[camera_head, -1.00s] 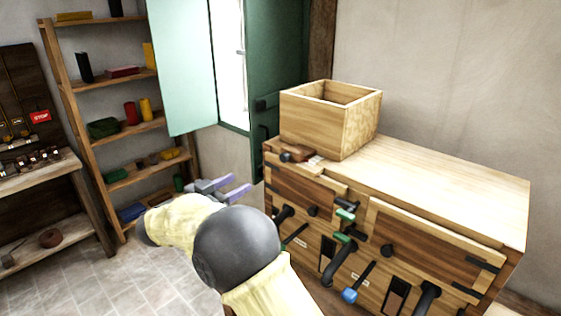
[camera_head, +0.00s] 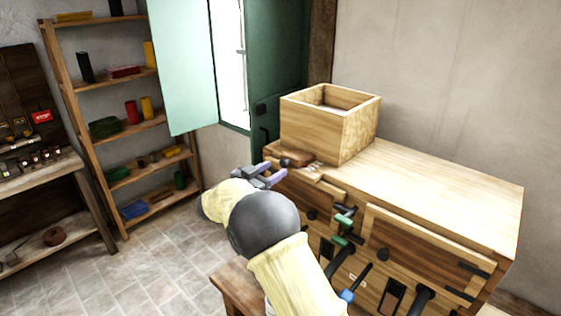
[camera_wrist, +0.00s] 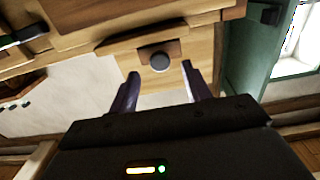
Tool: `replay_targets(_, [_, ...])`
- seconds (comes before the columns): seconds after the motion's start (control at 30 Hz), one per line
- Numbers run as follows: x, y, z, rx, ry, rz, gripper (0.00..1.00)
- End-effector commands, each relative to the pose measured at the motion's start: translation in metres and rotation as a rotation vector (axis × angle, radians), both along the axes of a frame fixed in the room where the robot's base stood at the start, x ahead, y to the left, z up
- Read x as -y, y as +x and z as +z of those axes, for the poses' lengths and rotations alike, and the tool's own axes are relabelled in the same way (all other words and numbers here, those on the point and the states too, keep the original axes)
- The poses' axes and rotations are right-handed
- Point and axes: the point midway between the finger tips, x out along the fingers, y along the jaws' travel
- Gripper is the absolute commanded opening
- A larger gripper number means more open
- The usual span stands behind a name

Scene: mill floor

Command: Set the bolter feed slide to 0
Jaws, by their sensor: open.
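The bolter is a wooden cabinet (camera_head: 450,190) with a square open hopper box (camera_head: 330,128) on its top left. A small red-brown wooden block (camera_head: 297,158), which appears to be the feed slide, sits at the foot of the hopper. A round dark knob (camera_wrist: 160,62) on a wooden plate shows in the wrist view, ahead of the fingers. My gripper (camera_head: 278,176) is open with pale purple fingers, close to the cabinet's left end. In the wrist view its fingertips (camera_wrist: 160,76) straddle the line to the knob, with nothing held. Scale marks cannot be read.
Green-handled levers (camera_head: 342,231) and a blue-tipped lever (camera_head: 347,296) stick out from the cabinet front. A green shutter (camera_head: 277,65) stands behind the hopper. A shelf rack (camera_head: 112,134) and a bench (camera_head: 40,172) are at left. The floor between (camera_head: 150,265) is clear.

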Motion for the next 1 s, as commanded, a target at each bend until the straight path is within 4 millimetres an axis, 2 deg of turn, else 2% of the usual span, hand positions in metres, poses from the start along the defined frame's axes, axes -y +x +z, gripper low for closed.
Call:
replay_targets(0.1, [0.013,0.016,0.002,-0.001,-0.002,-0.002,0.48])
replay_targets(0.23, [0.022,0.027,0.002,-0.001,-0.001,-0.002,0.48])
replay_targets(0.57, [0.025,0.032,0.000,0.000,0.000,0.001,0.48])
replay_targets(0.6, [0.025,0.032,0.000,0.000,0.000,0.000,0.46])
replay_targets(0.83, [0.025,0.031,0.000,0.000,0.000,0.000,0.01])
replay_targets(1.0, [0.026,0.033,0.000,0.000,0.000,0.000,0.00])
